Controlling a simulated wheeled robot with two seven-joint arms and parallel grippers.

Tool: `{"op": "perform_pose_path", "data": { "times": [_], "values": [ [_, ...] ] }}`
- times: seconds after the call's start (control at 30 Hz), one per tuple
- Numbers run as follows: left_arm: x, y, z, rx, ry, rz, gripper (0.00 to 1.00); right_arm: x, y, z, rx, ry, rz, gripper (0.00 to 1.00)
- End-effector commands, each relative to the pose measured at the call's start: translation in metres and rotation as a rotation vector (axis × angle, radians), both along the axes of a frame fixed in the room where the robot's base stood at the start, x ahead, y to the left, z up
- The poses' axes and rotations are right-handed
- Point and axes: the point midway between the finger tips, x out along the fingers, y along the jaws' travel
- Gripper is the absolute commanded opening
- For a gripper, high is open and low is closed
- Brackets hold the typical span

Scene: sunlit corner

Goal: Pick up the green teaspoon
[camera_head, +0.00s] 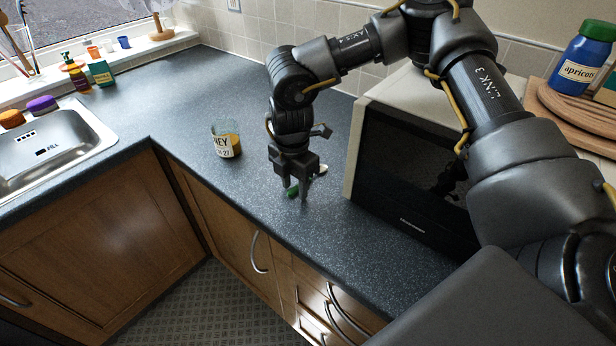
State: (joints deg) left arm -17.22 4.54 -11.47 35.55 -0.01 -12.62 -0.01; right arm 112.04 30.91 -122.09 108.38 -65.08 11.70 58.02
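The green teaspoon (292,191) lies on the dark worktop in front of the microwave. Its green end shows at the lower left of my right gripper, and a pale end shows at the upper right. My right gripper (296,188) points down over the middle of the spoon, with its fingers apart. The fingers hide the spoon's middle, and I cannot tell whether they touch it. My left gripper is not in view.
A honey jar (228,143) stands on the worktop (190,95) left of my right gripper. A microwave (410,180) stands close on the right. The worktop's front edge is near. A sink (55,140) is at far left, and an apricot jar (580,62) at upper right.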

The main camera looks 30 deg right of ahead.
Motion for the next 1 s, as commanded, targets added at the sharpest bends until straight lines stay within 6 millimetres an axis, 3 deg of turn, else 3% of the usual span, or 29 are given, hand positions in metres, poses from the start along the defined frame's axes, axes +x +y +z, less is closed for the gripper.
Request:
{"op": "perform_pose_path", "data": {
  "times": [0.23, 0.53, 1.0],
  "values": [
    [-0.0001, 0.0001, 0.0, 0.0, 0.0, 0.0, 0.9, 0.0002, 0.0002, -0.0018, 0.0, -0.001, 0.0, 0.4],
    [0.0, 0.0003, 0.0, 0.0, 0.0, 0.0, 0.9, 0.0001, 0.0002, -0.0016, 0.0, -0.001, 0.001, 0.0],
    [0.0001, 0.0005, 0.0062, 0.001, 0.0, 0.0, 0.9, 0.0002, 0.0004, 0.005, 0.001, -0.001, 0.001, 0.0]
  ]
}}
